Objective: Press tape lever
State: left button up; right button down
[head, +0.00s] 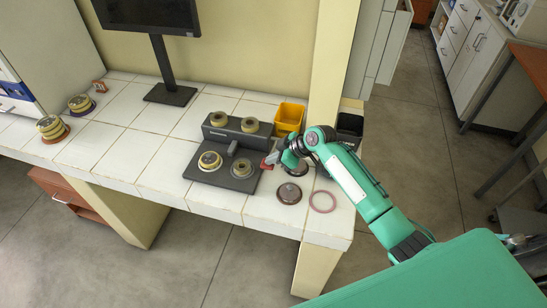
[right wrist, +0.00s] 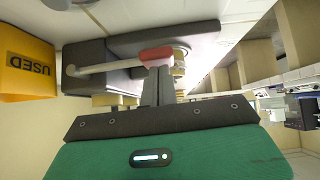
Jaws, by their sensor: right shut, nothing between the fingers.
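The dark grey tape device (head: 228,157) stands on the white tiled bench with several rolls on and around it. Its lever is a grey rod (right wrist: 105,67) with a red end (right wrist: 155,54) in the right wrist view; the red piece (head: 269,159) also shows at the device's right side in the head view. My right gripper (head: 279,156) is beside the device's right edge. In the right wrist view its fingers (right wrist: 158,82) are shut with nothing between them, tips at the red end; I cannot tell whether they touch. My left gripper is out of view.
A yellow bin (head: 289,118) marked USED and a black bin (head: 349,128) stand behind my right arm. A dark disc (head: 289,194) and a pink ring (head: 323,201) lie near the bench's front edge. A monitor (head: 172,93) stands behind left.

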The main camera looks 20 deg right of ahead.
pick_arm(q)
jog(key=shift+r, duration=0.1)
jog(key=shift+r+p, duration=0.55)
jog(key=shift+p, duration=0.05)
pick_arm(e)
jog(key=shift+r, duration=0.75)
